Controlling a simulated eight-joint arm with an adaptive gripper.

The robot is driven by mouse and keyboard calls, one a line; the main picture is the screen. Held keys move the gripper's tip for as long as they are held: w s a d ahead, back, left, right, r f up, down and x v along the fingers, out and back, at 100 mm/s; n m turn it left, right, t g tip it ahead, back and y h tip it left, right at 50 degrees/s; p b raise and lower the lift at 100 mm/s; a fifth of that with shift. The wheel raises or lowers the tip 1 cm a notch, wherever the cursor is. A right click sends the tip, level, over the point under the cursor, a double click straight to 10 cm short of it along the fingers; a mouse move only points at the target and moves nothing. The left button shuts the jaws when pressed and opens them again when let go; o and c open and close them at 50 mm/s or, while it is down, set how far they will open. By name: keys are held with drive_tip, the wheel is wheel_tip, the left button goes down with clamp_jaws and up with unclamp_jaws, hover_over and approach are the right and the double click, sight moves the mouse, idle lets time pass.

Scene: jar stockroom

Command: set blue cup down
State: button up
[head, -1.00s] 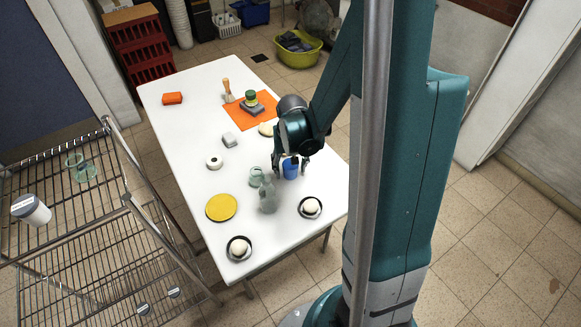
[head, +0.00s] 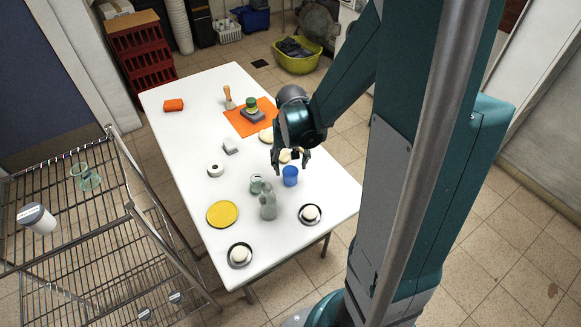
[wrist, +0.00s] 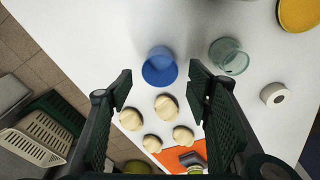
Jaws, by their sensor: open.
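The blue cup (head: 290,176) stands upright on the white table (head: 190,130), to the right of a small glass jar (head: 256,184) and a grey-green bottle (head: 268,204). My gripper (head: 291,163) is open and empty, above and behind the cup in the head view. In the wrist view the blue cup (wrist: 159,67) shows past the fingertips, between them and apart from both. The open fingers (wrist: 160,85) hold nothing.
Several pale round buns (wrist: 166,105) lie near the cup. A yellow disc (head: 222,214), two dark dishes with white balls (head: 310,214), a tape roll (head: 215,170) and an orange mat (head: 238,127) are on the table. A wire rack (head: 90,230) stands at left.

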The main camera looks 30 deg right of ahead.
drive_tip(key=shift+s+a+r+p, duration=0.15)
drive_tip(key=shift+r+p, duration=0.15)
drive_tip(key=shift+r, duration=1.05)
drive_tip(key=shift+s+a+r+p, duration=0.15)
drive_tip(key=shift+r+p, duration=0.1)
drive_tip(key=shift+r, duration=1.05)
drive_tip(key=shift+d, duration=0.1)
drive_tip(key=s+a+r+n+t, duration=0.2)
drive_tip(key=s+a+r+t, duration=0.1)
drive_tip(key=s+a+r, duration=0.3)
drive_tip(key=s+a+r+n+t, duration=0.3)
drive_tip(key=s+a+r, duration=0.3)
drive_tip(key=a+r, duration=0.4)
drive_tip(key=shift+a+r+y, duration=0.15)
drive_tip(key=shift+r+y, duration=0.15)
drive_tip(key=shift+r, duration=1.25)
